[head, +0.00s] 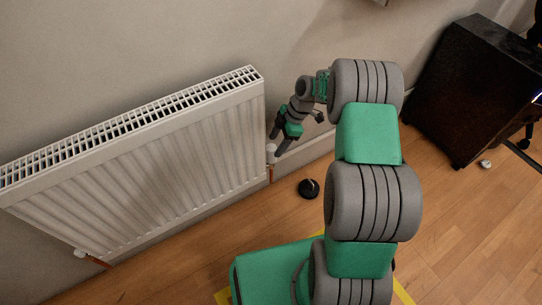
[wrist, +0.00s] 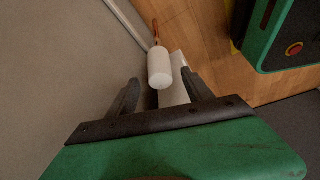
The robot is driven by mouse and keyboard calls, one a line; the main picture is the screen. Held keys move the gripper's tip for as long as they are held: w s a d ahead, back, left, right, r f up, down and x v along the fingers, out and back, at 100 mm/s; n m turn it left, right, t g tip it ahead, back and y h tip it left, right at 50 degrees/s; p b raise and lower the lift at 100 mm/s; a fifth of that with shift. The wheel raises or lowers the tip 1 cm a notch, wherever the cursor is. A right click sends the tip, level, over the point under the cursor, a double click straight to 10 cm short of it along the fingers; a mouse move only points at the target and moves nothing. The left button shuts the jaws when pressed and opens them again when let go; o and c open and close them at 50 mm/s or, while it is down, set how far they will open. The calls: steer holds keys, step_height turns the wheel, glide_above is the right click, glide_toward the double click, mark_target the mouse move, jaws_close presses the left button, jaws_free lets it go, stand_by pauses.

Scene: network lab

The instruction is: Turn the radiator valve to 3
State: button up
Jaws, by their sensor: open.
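The white radiator valve (head: 271,152) is at the right end of the white radiator (head: 150,165), on top of a copper pipe (head: 271,174). In the wrist view the valve is a plain white rounded cylinder (wrist: 160,68), just beyond the fingertips and roughly between their lines. My gripper (head: 277,143) is close to the valve in the head view. In the wrist view my gripper (wrist: 160,83) is open, with one dark finger on each side and nothing held. I cannot tell whether a finger touches the valve. No numbers or marks can be read on it.
A second white fitting (head: 81,253) is at the radiator's lower left. A round black object (head: 309,189) lies on the wooden floor (head: 455,225) right of the valve. A large black cabinet (head: 470,85) stands at the right. The wall (head: 120,50) is close behind my gripper.

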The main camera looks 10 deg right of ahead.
mark_target(274, 147)
steer(key=b+x, duration=0.1)
steer(key=x, duration=0.4)
steer(key=shift+f+b, duration=0.3)
steer(key=shift+c, duration=0.5)
jaws_close()
